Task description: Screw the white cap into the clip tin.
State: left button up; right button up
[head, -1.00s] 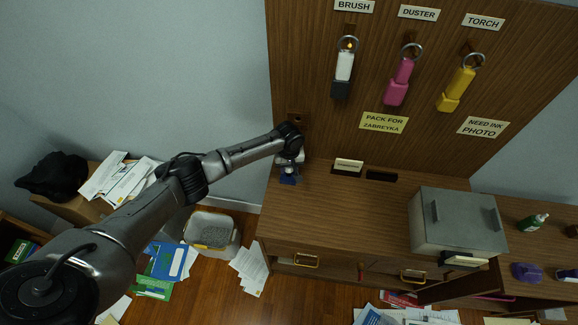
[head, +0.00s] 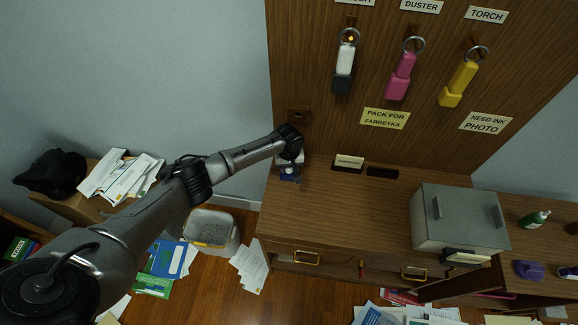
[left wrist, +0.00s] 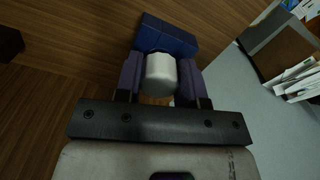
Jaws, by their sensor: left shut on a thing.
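The white cap (left wrist: 160,73) sits between the two purple-grey fingers of my left gripper (left wrist: 161,78) in the left wrist view. The gripper is shut on it. A blue box-shaped thing (left wrist: 166,36), which may be the clip tin, lies just beyond the cap; I cannot tell whether the cap touches it or is seated in it. In the head view my left gripper (head: 290,166) is at the left end of the desk, with the blue thing (head: 288,175) low at its tip. The cap is hidden there by the wrist. My right gripper is not in view.
A wooden back panel with a white, a pink (head: 401,78) and a yellow holder (head: 458,84) rises behind the desk (head: 330,220). A grey metal box (head: 455,222) stands at the right. A bin (head: 211,232) and papers are on the floor. The desk's middle is clear.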

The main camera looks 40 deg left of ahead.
pick_arm(q)
jog(key=shift+f, duration=0.3)
jog(key=o, duration=1)
jog(key=shift+r, duration=0.15)
notch_tip(320, 180, up, 14)
jog(key=p, duration=0.2)
jog(key=shift+f, duration=0.2)
